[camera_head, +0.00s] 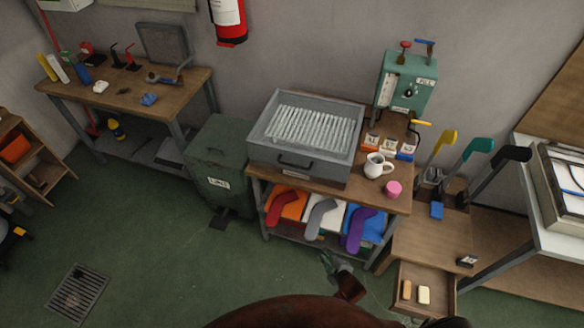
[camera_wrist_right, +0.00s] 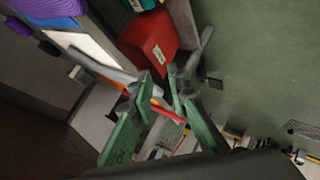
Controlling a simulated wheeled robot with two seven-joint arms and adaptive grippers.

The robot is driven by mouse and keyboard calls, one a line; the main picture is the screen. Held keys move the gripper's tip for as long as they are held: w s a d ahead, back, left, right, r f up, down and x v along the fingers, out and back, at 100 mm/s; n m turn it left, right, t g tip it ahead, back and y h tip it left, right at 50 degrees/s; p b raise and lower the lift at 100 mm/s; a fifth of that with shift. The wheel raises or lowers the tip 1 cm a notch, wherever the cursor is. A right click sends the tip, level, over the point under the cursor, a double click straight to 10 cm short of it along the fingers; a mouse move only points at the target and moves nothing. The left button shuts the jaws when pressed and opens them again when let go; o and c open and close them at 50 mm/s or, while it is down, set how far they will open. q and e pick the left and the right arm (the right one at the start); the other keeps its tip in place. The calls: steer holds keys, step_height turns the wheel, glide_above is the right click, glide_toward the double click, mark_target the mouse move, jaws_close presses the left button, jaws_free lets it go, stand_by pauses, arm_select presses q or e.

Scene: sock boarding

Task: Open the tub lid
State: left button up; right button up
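The grey tub (camera_head: 310,168) stands on the wooden table, with a dark handle on its front. A pale ribbed panel (camera_head: 308,128) shows within its top rim. I cannot tell whether this panel is the lid. My right gripper (camera_head: 328,262) is low in front of the table's lower shelf, well below the tub and apart from it. In the right wrist view its green fingers (camera_wrist_right: 163,95) stand apart with nothing held between them. The tub is not clearly seen there. My left gripper is not in view.
A white mug (camera_head: 378,165) and pink cup (camera_head: 393,188) stand right of the tub. A green bin (camera_head: 216,160) stands left of the table. An open drawer (camera_head: 424,292) juts out at right. The floor in front is clear.

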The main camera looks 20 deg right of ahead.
steer(key=w+a+r+n+t+y+b, duration=0.1)
steer(key=w+a+r+n+t, duration=0.1)
steer(key=w+r, duration=0.5)
steer(key=w+a+r+n+t+b, duration=0.15)
steer(key=w+r, duration=0.25)
steer(key=r, duration=0.6)
steer(key=n+t+y+b, duration=0.2)
steer(key=n+t, duration=0.3)
steer(key=n, duration=0.2)
glide_toward(292, 165)
steer(key=d+x, duration=0.1)
steer(key=x, duration=0.9)
steer(key=shift+w+a+f, duration=0.15)
steer(key=shift+a+f, duration=0.1)
steer(key=shift+a, duration=0.15)
steer(key=shift+c, duration=0.3)
jaws_close()
